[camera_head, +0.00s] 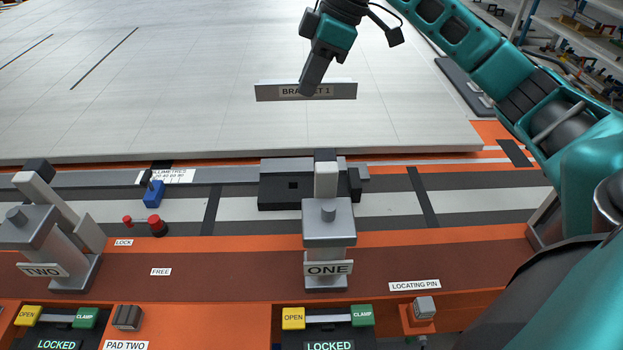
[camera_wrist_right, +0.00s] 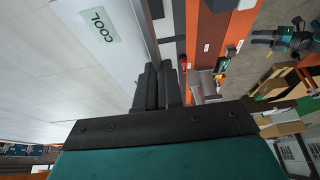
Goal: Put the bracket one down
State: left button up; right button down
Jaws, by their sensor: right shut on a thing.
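The bracket one (camera_head: 335,92), a thin grey bar labelled BRACKET 1, is upright over the pale panel (camera_head: 180,85) in the head view. My right gripper (camera_head: 307,90) is shut on it near its middle, covering part of the label. I cannot tell whether the bar's lower edge touches the panel.
Clamp ONE (camera_head: 329,222) and clamp TWO (camera_head: 45,240) stand along the panel's front edge; both displays read LOCKED. A locating pin block (camera_head: 424,308) is at front right. The panel left of the bracket is clear.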

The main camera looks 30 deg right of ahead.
jog(key=f+b, duration=0.2)
jog(key=f, duration=0.6)
jog(key=f+b, duration=0.2)
jog(key=f, duration=0.6)
jog(key=f+b, duration=0.2)
jog(key=f, duration=0.6)
jog(key=shift+s+a, duration=0.25)
pick_arm(q)
notch_tip(320, 180, down, 7)
jog(key=shift+s, duration=0.25)
pick_arm(e)
jog(key=shift+f, duration=0.25)
pick_arm(q)
jog(key=shift+r, duration=0.15)
jog(key=shift+a, duration=0.15)
pick_arm(e)
jog(key=c, duration=1.3)
grip_release()
jog(key=shift+f, duration=0.1)
